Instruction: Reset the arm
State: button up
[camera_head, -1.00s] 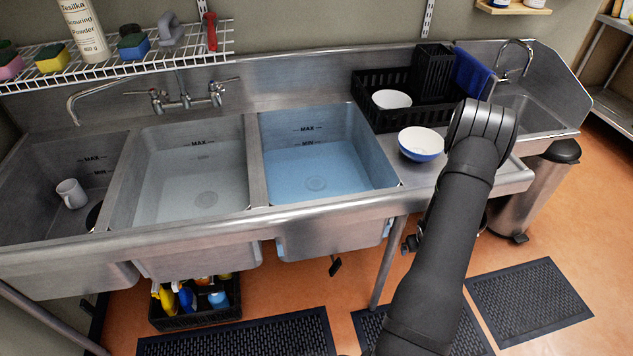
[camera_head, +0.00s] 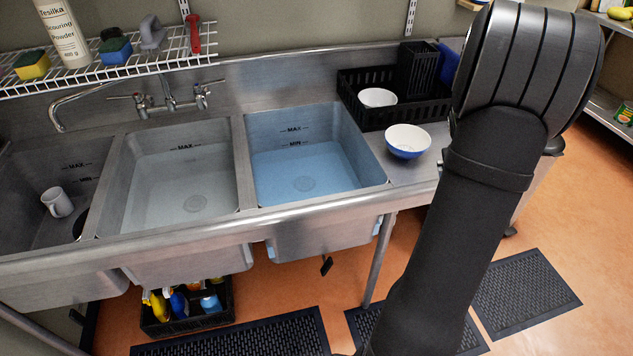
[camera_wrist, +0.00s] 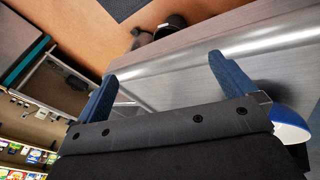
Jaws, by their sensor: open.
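My gripper (camera_wrist: 165,85) shows in the wrist view with its two blue fingers spread wide apart and nothing between them. The steel counter edge lies beyond the fingers. In the head view my arm rises large at the right, and my gripper is hidden there. A blue and white bowl (camera_head: 408,141) stands upright on the steel counter (camera_head: 410,175), apart from my arm. Part of it also shows in the wrist view (camera_wrist: 290,122), beside the right finger.
A black dish rack (camera_head: 350,95) with a white bowl (camera_head: 378,97) stands behind the blue and white bowl. Three sink basins lie left, the right one with blue water (camera_head: 305,175). A mug (camera_head: 57,202) sits in the left basin. A wire shelf (camera_head: 120,70) hangs above.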

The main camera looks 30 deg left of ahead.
jog(key=s+a+r+n+y, duration=0.15)
jog(key=s+a, duration=0.25)
jog(key=a, duration=0.9)
jog(key=s+a+r+n+g+y, duration=0.1)
jog(key=s+a+r+y, duration=0.15)
jog(key=a, duration=1.05)
jog(key=s+a+r+n+y, duration=0.15)
jog(key=s+a, duration=0.35)
jog(key=a, duration=0.9)
jog(key=x, duration=1)
jog(key=shift+d, duration=0.2)
jog(key=v, duration=0.9)
jog(key=shift+d+r, duration=0.25)
jog(key=shift+r, duration=0.1)
